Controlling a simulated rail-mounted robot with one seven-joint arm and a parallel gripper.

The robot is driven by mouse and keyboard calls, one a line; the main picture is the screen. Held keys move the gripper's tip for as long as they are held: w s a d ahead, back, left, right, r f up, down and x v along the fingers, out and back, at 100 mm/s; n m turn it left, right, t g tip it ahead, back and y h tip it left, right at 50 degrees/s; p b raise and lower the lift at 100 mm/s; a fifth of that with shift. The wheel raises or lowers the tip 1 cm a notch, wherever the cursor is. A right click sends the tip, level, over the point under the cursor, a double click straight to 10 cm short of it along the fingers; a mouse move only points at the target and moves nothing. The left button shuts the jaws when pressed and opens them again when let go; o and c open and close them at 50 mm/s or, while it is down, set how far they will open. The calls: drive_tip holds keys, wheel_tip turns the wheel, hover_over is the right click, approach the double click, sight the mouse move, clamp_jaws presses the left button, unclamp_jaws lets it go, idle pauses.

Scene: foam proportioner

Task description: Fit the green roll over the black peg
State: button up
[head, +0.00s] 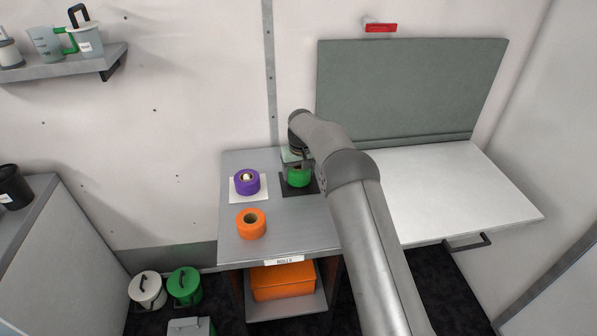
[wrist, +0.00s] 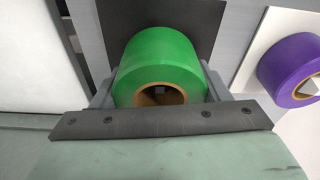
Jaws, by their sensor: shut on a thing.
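The green roll (head: 298,178) is over the black square plate (head: 285,188) at the back right of the grey roll stand. My gripper (head: 297,165) is shut on it from above. In the wrist view the green roll (wrist: 155,48) sits between the two grey fingers (wrist: 158,90), with the black plate (wrist: 205,25) behind it. Its brown core is partly open to view, with a small greyish patch inside. I cannot make out the black peg, and cannot tell whether the roll is around it or above it.
A purple roll (head: 246,181) sits around a pale peg on a white plate (head: 262,194) to the left. An orange roll (head: 251,223) stands nearer the front. A white worktop (head: 450,190) lies right of the stand. The stand's front right top is clear.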

drive_tip(key=shift+f+b, duration=0.5)
drive_tip(key=shift+f, duration=0.05)
idle(0.5)
drive_tip(key=o, duration=0.8)
drive_tip(key=shift+c, duration=0.2)
wheel_tip(320, 180, up, 11)
drive_tip(key=s+p, duration=0.1)
drive_tip(key=p, duration=0.3)
drive_tip(key=shift+s+d, duration=0.25)
drive_tip(key=shift+d, duration=0.05)
drive_tip(key=shift+f, duration=0.1)
